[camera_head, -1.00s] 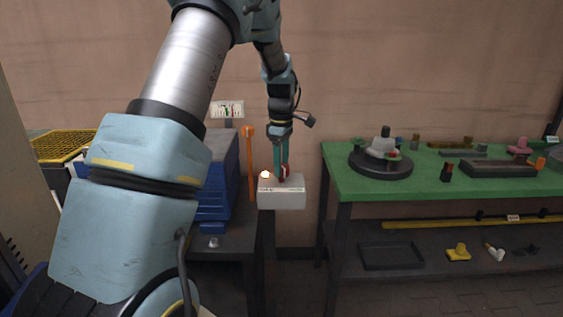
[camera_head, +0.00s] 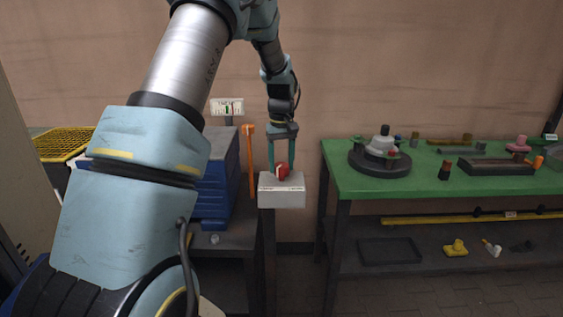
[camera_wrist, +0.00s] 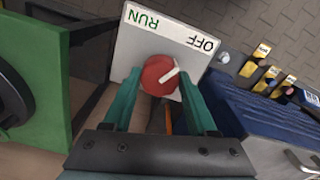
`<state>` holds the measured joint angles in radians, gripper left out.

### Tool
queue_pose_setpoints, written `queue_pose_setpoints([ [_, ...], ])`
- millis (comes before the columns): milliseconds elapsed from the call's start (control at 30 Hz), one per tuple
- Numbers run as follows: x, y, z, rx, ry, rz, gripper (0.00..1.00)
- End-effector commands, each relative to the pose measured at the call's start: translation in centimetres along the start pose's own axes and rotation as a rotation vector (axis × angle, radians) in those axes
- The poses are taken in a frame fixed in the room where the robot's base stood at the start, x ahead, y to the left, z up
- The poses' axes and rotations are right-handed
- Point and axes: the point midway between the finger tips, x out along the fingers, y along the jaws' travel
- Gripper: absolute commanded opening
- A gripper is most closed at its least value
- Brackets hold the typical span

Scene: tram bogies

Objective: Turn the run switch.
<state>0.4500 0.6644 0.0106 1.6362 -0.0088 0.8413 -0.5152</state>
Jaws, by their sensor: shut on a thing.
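The run switch is a red round knob (camera_head: 283,172) on top of a pale box (camera_head: 282,198) on a dark post. In the wrist view the knob (camera_wrist: 156,80) has a white pointer line slanting toward the OFF side of the white plate (camera_wrist: 150,40), which is lettered RUN and OFF. My gripper (camera_head: 281,167) points down over the box. Its two green fingers are shut on the red knob, one on each side, as the wrist view (camera_wrist: 159,74) also shows. The fingers hide part of the box top.
A small sign (camera_head: 227,107) is behind. A green-topped bench (camera_head: 340,180) with several parts stands to the right, with a gap before it.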

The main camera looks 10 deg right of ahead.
Motion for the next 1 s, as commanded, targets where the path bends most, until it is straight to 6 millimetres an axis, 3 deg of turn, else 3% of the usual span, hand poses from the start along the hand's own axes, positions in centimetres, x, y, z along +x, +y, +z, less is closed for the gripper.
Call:
queue_pose_setpoints([
  [400, -0.03, -0.02, -0.06, 0.173, 0.001, 0.0, 0.02],
  [933, -0.02, -0.01, -0.06, 0.195, 0.002, 0.0, 0.02],
  [967, -0.02, -0.01, -0.06, 0.195, 0.002, 0.0, 0.61],
  [1000, -0.02, -0.01, -0.05, 0.195, 0.002, 0.0, 0.66],
])
